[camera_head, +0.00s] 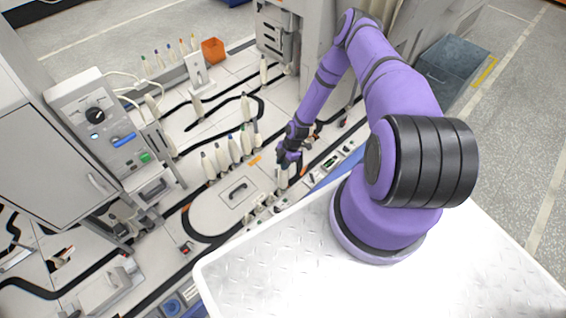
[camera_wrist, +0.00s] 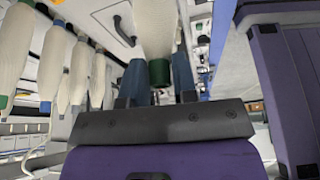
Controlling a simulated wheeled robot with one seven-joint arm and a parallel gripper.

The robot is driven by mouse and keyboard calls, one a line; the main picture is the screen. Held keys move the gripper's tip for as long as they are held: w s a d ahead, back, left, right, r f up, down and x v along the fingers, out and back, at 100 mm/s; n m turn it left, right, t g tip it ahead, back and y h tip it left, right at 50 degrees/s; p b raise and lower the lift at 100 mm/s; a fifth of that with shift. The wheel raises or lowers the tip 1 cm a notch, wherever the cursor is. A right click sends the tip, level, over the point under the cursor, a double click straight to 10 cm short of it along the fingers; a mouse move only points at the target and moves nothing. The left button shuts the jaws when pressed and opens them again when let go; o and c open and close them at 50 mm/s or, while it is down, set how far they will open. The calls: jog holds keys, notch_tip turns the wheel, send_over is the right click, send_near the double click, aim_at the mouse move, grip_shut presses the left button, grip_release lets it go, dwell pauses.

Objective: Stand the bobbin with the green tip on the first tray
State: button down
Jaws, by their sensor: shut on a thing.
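My gripper (camera_head: 288,160) is low over the machine's front right part. In the wrist view its two fingers (camera_wrist: 158,78) are shut on a cream bobbin (camera_wrist: 155,28) with a green tip (camera_wrist: 160,72) between them. The held bobbin also shows below my gripper in the head view (camera_head: 282,178). Its far end is cut off in the wrist view, and I cannot tell whether it touches anything below. I cannot tell which part is the first tray.
Several cream bobbins (camera_head: 220,156) stand in a row left of my gripper, close by in the wrist view (camera_wrist: 52,62). Single bobbins (camera_head: 263,70) stand along the black track. An orange bin (camera_head: 213,50) and a control box (camera_head: 105,125) stand farther back and left.

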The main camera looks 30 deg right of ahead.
jog(key=shift+f, duration=0.1)
jog(key=c, duration=1.2)
grip_release()
jog(key=shift+v, duration=5.5)
